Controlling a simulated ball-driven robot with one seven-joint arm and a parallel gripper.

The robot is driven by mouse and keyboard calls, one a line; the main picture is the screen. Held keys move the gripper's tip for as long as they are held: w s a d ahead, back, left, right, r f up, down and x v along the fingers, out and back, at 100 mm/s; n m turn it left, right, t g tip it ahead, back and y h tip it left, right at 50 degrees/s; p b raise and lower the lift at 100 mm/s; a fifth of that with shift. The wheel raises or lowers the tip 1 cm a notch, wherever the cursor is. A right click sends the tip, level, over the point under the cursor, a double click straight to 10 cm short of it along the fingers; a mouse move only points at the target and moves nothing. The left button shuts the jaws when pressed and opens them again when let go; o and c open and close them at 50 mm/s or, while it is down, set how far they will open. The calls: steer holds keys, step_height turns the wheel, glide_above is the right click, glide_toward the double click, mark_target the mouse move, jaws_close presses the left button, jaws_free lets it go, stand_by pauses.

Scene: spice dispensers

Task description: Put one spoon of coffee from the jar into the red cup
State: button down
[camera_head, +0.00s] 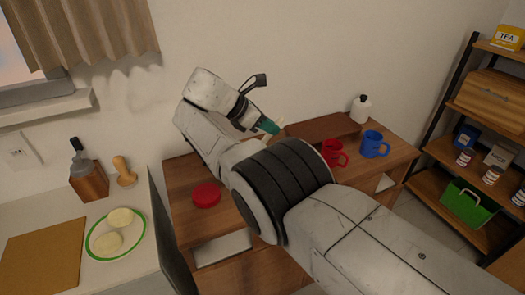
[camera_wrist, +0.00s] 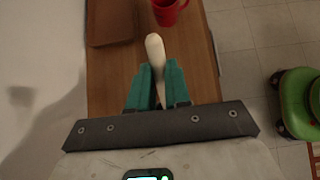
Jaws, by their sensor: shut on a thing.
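My gripper (camera_head: 268,126) shows its teal fingertips in the head view, above the wooden table and left of the red cup (camera_head: 333,153). In the wrist view my gripper (camera_wrist: 158,85) is shut on a pale, elongated thing, likely the spoon (camera_wrist: 155,50), which points ahead between the fingers. Whether it carries coffee cannot be told. The red cup (camera_wrist: 167,10) is partly cut off at the top, beyond the spoon's far end. A round red lid-like disc (camera_head: 206,195) lies on the table's left part. No coffee jar can be made out; my arm hides much of the table.
A blue cup (camera_head: 374,145) stands right of the red one, with a white bottle (camera_head: 360,108) behind. A brown wooden board or box (camera_wrist: 110,22) is left of the red cup. Shelves (camera_head: 486,110) stand at right. A counter with a green-rimmed plate (camera_head: 92,248) is at left.

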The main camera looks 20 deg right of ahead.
steer(key=shift+r+p, duration=1.65)
steer(key=shift+r+p, duration=0.15)
steer(key=shift+p, duration=0.3)
steer(key=shift+r+y+p, duration=0.1)
steer(key=shift+y+p, duration=0.3)
steer(key=shift+p, duration=0.2)
steer(key=y+p, duration=0.2)
steer(key=p, duration=0.1)
steer(key=shift+r+p, duration=0.15)
steer(key=shift+p, duration=0.15)
